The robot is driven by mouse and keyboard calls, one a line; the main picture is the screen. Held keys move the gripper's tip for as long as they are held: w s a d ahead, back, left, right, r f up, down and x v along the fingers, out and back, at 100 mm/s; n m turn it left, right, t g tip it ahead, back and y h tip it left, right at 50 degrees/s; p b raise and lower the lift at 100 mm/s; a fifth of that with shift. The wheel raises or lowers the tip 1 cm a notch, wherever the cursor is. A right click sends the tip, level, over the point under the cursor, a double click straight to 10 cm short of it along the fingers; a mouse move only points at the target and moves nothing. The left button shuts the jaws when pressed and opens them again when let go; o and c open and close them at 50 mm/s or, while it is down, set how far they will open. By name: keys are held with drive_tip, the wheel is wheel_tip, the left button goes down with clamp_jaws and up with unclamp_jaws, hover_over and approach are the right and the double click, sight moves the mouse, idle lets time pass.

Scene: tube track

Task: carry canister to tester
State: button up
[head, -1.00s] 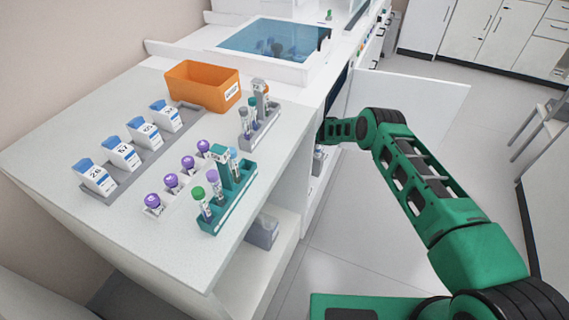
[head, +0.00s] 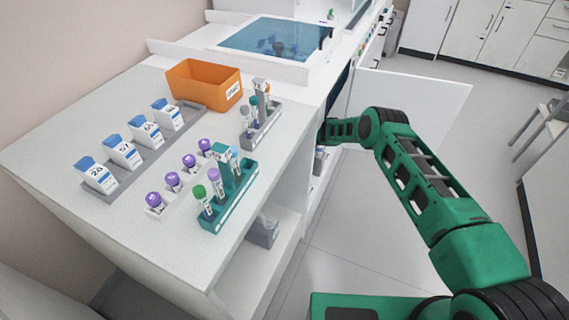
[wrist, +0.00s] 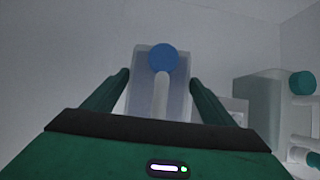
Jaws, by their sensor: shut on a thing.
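In the wrist view, a pale grey-blue canister (wrist: 145,85) with a round blue cap (wrist: 162,57) stands between the two green fingers of my gripper (wrist: 157,80). My gripper is shut on it, inside a dim, white-walled space. In the head view, my green arm reaches to the open cabinet front under the white machine with a blue window (head: 275,40). My gripper and the held canister are hidden there. I cannot tell for certain which part is the tester.
Right of the canister stand a pale container (wrist: 258,105) and a teal cap (wrist: 303,83). An open white door (head: 415,103) is beside my arm. The bench carries numbered blue-lidded boxes (head: 98,176), an orange bin (head: 205,86) and a teal tube rack (head: 230,200). Open floor lies below the door.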

drive_tip(key=shift+f, duration=0.15)
idle(0.6)
drive_tip(key=o, duration=1.9)
drive_tip(key=shift+o, duration=0.2)
drive_tip(key=shift+s+f, duration=0.15)
drive_tip(key=shift+f, duration=0.15)
drive_tip(key=v, duration=1.1)
drive_tip(key=shift+w, duration=0.25)
